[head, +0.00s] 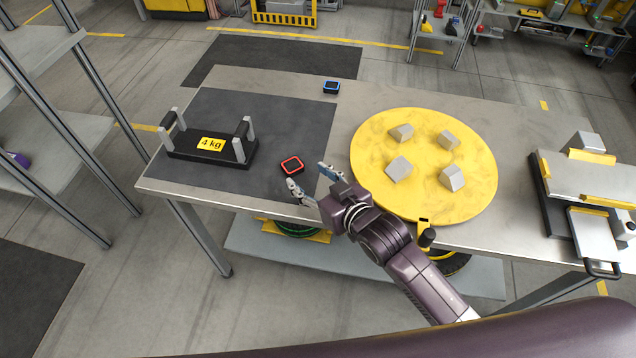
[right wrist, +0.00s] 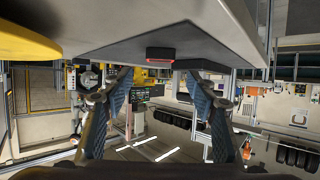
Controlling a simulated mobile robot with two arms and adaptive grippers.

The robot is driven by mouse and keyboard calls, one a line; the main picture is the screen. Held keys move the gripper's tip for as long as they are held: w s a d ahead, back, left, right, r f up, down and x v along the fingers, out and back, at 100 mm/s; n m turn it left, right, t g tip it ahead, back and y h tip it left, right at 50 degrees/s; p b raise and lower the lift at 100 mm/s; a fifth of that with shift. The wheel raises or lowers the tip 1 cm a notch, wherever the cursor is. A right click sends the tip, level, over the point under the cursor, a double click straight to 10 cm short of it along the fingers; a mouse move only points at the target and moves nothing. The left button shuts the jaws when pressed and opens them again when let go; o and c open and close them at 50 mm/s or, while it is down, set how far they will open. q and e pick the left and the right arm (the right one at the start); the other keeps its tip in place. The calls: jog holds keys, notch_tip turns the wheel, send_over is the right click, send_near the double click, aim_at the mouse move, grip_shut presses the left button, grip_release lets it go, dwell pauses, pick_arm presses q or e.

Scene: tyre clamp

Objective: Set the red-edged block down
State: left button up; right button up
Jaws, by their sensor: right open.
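The red-edged block (head: 292,165), dark with a red rim, sits on the dark mat (head: 270,125) on the table, near the mat's right front part. In the right wrist view, which is upside down, the block (right wrist: 160,54) rests against the table surface and lies apart from both fingers. My right gripper (head: 308,178) is open and empty, just in front and to the right of the block. Its two spread fingers also show in the right wrist view (right wrist: 158,100). My left gripper is not in view.
A black weight with grey posts and a "4 kg" label (head: 211,144) stands at the mat's left. A blue-edged block (head: 331,87) is at the back. A yellow disc (head: 425,190) with several grey blocks lies right. A clamp-like device (head: 590,185) stands at the far right.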

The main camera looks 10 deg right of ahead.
jog(key=shift+v, duration=1.85)
